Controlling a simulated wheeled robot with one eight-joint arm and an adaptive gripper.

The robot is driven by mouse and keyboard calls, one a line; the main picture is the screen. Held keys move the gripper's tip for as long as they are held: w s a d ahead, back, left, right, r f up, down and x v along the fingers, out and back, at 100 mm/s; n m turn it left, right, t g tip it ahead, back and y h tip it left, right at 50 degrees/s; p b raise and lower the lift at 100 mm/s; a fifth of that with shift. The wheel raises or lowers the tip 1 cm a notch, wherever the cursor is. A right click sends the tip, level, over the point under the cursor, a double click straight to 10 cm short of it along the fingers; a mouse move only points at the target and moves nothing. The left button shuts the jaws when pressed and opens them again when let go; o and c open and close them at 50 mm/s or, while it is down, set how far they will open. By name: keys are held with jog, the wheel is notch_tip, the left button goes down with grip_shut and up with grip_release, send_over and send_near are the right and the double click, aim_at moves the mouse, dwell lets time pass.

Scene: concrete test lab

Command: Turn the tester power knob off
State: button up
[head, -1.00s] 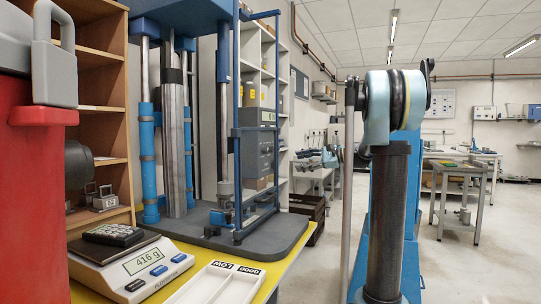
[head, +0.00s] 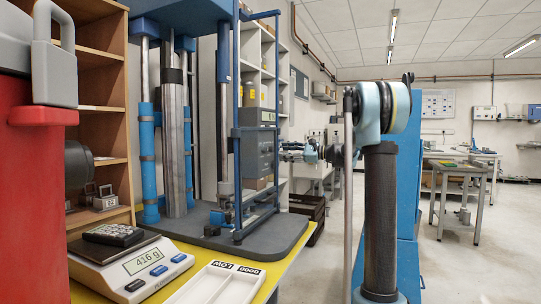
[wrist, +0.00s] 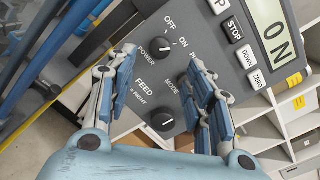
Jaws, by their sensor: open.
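The tester's grey control panel (wrist: 140,85) fills much of the wrist view. Its round black power knob (wrist: 161,46) sits under the OFF and ON labels, and its white mark points right, towards ON. The tester display (wrist: 275,35) reads ON. My gripper (wrist: 160,62) is open and empty, with one finger on each side below the power knob; I cannot tell whether either touches the panel. In the head view, the tester's control box (head: 262,152) is on the blue frame, and my gripper (head: 290,151) is just right of it.
Several buttons (wrist: 235,30) sit beside the display. In the head view, a scale (head: 130,265) and white tray (head: 220,284) rest on the yellow bench.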

jog(key=x, duration=0.8)
jog(key=c, duration=1.1)
